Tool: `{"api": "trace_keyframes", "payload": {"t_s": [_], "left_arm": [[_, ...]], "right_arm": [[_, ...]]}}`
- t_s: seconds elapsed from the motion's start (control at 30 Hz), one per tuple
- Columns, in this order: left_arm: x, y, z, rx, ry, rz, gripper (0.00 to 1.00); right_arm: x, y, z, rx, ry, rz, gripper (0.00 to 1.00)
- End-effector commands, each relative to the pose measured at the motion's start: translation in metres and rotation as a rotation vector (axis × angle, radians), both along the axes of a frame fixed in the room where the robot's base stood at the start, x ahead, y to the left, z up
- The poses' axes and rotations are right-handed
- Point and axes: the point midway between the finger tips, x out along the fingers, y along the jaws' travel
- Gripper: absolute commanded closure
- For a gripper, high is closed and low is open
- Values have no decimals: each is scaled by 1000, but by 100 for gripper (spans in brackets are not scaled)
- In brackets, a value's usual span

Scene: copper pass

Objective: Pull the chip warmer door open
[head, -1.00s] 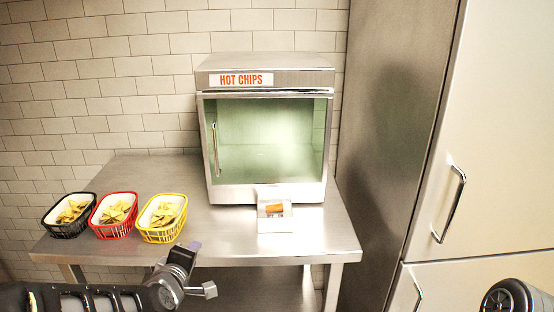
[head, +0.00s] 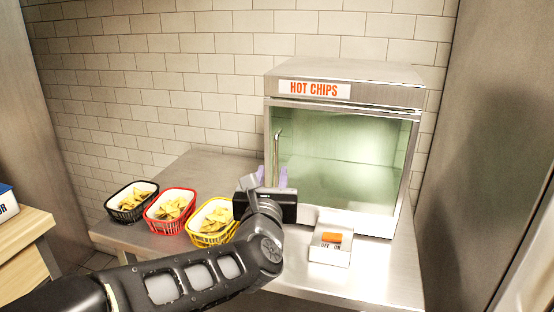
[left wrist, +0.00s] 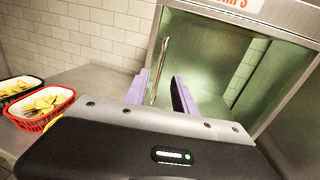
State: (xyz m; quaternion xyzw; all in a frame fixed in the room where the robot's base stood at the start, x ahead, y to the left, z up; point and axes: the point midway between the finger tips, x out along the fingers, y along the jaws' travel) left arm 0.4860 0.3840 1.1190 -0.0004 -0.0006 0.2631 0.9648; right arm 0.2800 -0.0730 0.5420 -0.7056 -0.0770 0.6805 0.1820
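The chip warmer (head: 345,95), a steel box labelled HOT CHIPS, stands on the steel table. Its glass door (head: 350,155) looks closed, with a slim vertical metal handle (head: 277,150) on its left side. My left gripper (head: 271,178) is in front of the handle's lower part, its purple fingers apart. In the left wrist view, the handle (left wrist: 161,68) shows in line with the gap between the open fingers (left wrist: 160,92). I cannot tell whether the lower end is between them; no finger is closed on it. My right gripper is out of view.
Black (head: 131,212), red (head: 155,226) and yellow (head: 208,240) baskets of chips stand on the steel table (head: 200,165), left of the warmer. A small OFF/ON switch box (head: 329,256) sits before the warmer. A tall steel cabinet (head: 470,160) stands at right, a wooden surface (head: 22,228) at left.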

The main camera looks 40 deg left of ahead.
Motion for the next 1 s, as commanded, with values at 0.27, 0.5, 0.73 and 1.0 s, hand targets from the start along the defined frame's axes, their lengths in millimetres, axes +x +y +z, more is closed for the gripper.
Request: {"api": "trace_keyframes", "payload": {"t_s": [0.27, 0.5, 0.73, 1.0], "left_arm": [[21, 12, -1, 0, 4, 0, 68], [53, 31, 1, -1, 3, 0, 68], [67, 39, 0, 1, 1, -1, 68], [67, 39, 0, 1, 1, -2, 71]], "right_arm": [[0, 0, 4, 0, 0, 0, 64], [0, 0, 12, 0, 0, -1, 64], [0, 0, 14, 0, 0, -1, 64], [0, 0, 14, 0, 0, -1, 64]]}}
